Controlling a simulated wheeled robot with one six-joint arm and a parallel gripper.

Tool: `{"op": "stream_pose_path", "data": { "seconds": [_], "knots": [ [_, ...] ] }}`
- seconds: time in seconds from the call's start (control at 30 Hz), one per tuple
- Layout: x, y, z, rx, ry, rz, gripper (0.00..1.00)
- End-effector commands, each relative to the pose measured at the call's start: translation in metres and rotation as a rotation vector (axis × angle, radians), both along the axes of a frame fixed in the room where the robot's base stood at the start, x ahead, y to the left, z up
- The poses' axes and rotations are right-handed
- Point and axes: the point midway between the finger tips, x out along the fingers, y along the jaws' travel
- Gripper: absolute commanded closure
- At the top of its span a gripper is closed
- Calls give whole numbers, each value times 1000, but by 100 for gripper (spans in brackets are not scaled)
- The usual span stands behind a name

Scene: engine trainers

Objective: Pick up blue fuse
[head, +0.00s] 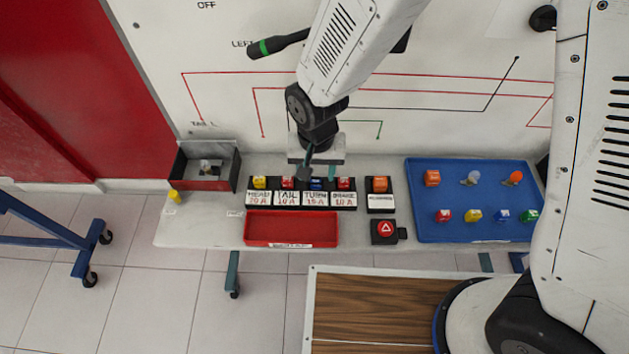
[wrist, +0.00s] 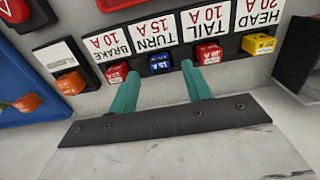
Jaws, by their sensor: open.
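A blue fuse (head: 316,184) sits in the TURN 15A slot of the black fuse block (head: 301,207), between red fuses in the TAIL and BRAKE slots. In the wrist view the blue fuse (wrist: 159,62) lies just beyond and between my gripper's teal fingertips (wrist: 160,70). My gripper (head: 319,173) is open and empty, above the block's back edge in the head view. Whether the fingers touch anything is unclear. A second blue fuse (head: 502,215) lies on the blue tray (head: 455,231) at the right.
Red fuses (wrist: 117,73) and (wrist: 208,53) stand close beside my fingertips. A yellow fuse (head: 259,182) is in the HEAD slot. An orange relay (head: 380,184) stands right of the block.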

Motion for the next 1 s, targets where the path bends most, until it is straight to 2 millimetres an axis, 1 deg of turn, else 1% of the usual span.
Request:
{"op": "stream_pose_path", "data": {
  "seconds": [0.03, 0.13, 0.23, 0.4, 0.43, 0.47, 0.5, 0.6, 1.0],
  "knots": [
    [-1, 0, -9, -3, 4, 0, 51],
    [-1, 0, -19, -2, 2, 1, 51],
    [-1, 1, -22, 0, 0, 3, 51],
    [-1, 2, -22, 0, 0, 4, 51],
    [-1, 2, -22, 0, 0, 4, 54],
    [-1, 2, -22, 0, 0, 4, 62],
    [-1, 2, -22, 0, 0, 5, 73],
    [-1, 3, -22, 0, 0, 5, 98],
    [-1, 3, -21, 0, 0, 5, 99]
  ]
}}
